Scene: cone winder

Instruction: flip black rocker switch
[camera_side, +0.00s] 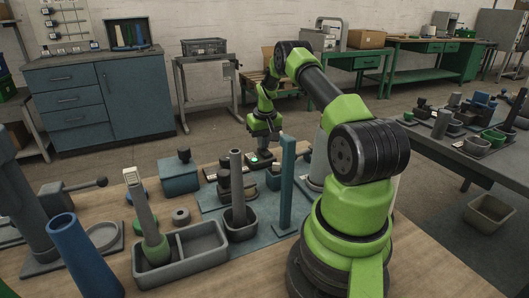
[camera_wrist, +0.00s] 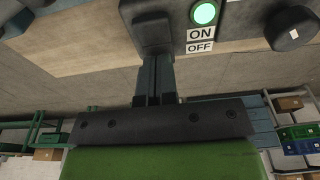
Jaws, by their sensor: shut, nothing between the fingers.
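The black rocker switch (camera_wrist: 152,32) shows in the wrist view as a dark ridged piece on a dark housing at the top. To its right are a lit green round lamp (camera_wrist: 205,13) and white ON and OFF labels (camera_wrist: 200,41). My gripper (camera_wrist: 155,68) is shut with nothing between its fingers. Its fingertips point at the switch and overlap its lower edge in the picture; I cannot tell whether they touch. In the side view my gripper (camera_side: 264,148) points down over the dark fixtures on the bench, and the switch is too small to make out.
A teal upright post (camera_side: 287,185) stands close in front of my gripper. A grey rod in a cup (camera_side: 238,215), a teal box (camera_side: 179,175) and a grey tray (camera_side: 205,240) stand to the left. A dark round knob (camera_wrist: 292,30) is right of the lamp.

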